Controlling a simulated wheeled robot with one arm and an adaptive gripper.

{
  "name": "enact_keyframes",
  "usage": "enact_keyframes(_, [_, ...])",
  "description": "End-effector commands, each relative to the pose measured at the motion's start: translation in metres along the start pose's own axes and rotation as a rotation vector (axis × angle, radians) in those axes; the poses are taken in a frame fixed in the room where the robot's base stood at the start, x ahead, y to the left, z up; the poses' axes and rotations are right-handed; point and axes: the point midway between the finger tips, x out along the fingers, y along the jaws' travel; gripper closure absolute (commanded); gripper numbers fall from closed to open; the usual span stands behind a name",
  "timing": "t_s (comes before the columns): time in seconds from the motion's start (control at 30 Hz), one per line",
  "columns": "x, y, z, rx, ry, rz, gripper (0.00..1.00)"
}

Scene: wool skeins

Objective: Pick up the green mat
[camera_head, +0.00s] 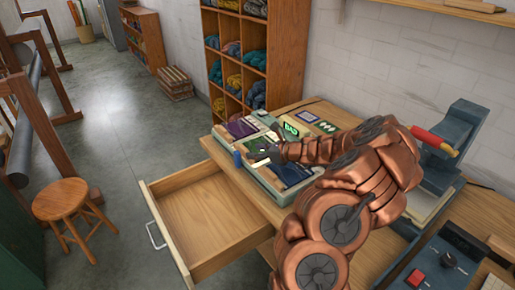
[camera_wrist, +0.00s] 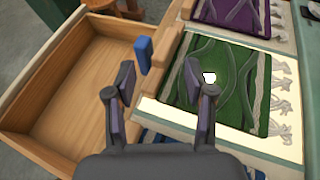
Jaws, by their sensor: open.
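The green mat (camera_wrist: 235,90) lies flat in a cream tray section in the wrist view, with grey wavy lines and knotted pale tassels along its right edge. My gripper (camera_wrist: 162,84) is open and empty. Its right finger overlaps the mat's left part in the picture, and its left finger is over the drawer side. I cannot tell the height above the mat. A small white shape (camera_wrist: 209,77) shows on the mat by the right finger. In the head view my gripper (camera_head: 262,151) is over the tray and hides most of the green mat.
A purple mat (camera_wrist: 235,12) lies beyond the green one, and a blue patterned mat (camera_wrist: 160,140) lies nearer. A small blue block (camera_wrist: 143,55) stands by the tray's left edge. An open, empty wooden drawer (camera_head: 205,212) juts out left. A stool (camera_head: 68,200) stands farther left.

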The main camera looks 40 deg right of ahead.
Motion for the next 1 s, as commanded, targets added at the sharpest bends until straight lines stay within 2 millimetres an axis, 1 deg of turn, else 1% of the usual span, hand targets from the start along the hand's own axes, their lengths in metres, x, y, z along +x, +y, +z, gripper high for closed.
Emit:
enact_keyframes(0.03, [0.007, 0.001, 0.001, 0.000, 0.001, 0.003, 0.46])
enact_keyframes(0.13, [0.018, 0.000, 0.001, 0.001, -0.001, 0.003, 0.46])
enact_keyframes(0.3, [0.029, -0.001, 0.000, -0.001, 0.000, 0.001, 0.46])
enact_keyframes(0.63, [0.032, -0.001, -0.001, -0.001, 0.000, -0.001, 0.47])
enact_keyframes(1.0, [0.032, -0.001, -0.001, -0.001, 0.000, -0.001, 0.86])
